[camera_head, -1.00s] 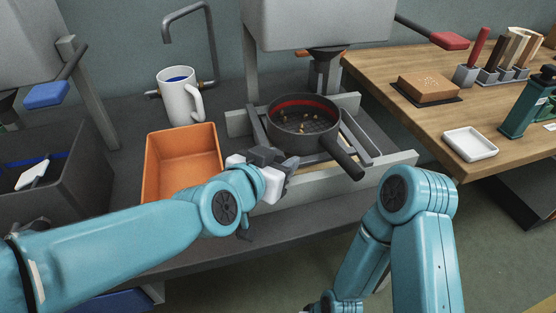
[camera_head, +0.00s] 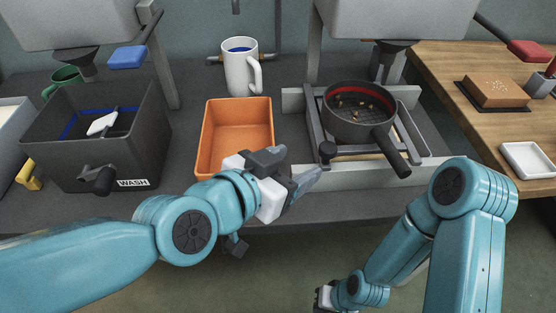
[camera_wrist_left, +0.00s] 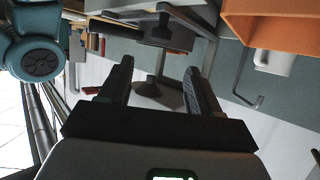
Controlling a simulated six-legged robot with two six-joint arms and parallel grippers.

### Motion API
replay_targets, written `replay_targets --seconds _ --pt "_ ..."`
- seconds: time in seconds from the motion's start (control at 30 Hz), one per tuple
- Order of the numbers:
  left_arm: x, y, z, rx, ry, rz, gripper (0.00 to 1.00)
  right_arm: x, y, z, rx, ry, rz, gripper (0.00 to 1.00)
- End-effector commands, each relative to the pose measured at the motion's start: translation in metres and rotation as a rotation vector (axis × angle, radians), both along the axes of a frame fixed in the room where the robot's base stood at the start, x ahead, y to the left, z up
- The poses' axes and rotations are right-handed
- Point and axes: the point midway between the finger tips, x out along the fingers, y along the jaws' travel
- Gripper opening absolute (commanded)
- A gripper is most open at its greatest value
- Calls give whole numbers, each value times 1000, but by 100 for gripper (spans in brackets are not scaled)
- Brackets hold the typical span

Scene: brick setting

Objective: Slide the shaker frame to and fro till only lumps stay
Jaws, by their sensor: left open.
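Several small tan lumps (camera_head: 362,107) lie on the pan's mesh. My left gripper (camera_head: 300,172) is open and empty, left of and nearer than the knob, apart from it. Its two spread fingers show in the left wrist view (camera_wrist_left: 158,85). My right gripper (camera_head: 325,298) is low at the bottom edge, its jaws unclear.
An orange tray (camera_head: 205,145) stands left of the frame, a white mug (camera_head: 240,75) with blue inside behind it. A dark WASH bin (camera_head: 70,170) holds a white-headed tool. A grey hopper (camera_head: 395,15) hangs over the pan. A wooden table (camera_head: 440,75) is at right.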

Motion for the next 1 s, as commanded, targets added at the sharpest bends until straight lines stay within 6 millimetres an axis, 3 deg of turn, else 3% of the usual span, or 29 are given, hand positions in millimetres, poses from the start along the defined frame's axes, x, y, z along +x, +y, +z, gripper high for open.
replay_targets --seconds 0.1,0.3,1.0 --pt "-14 13 12 -1 -2 1 63 0 0 11 0 0 0 0" --pt "-24 22 14 1 -1 0 63 0 0 15 0 0 0 0" --pt "-24 22 13 0 0 -1 63 0 0 14 0 0 0 0"
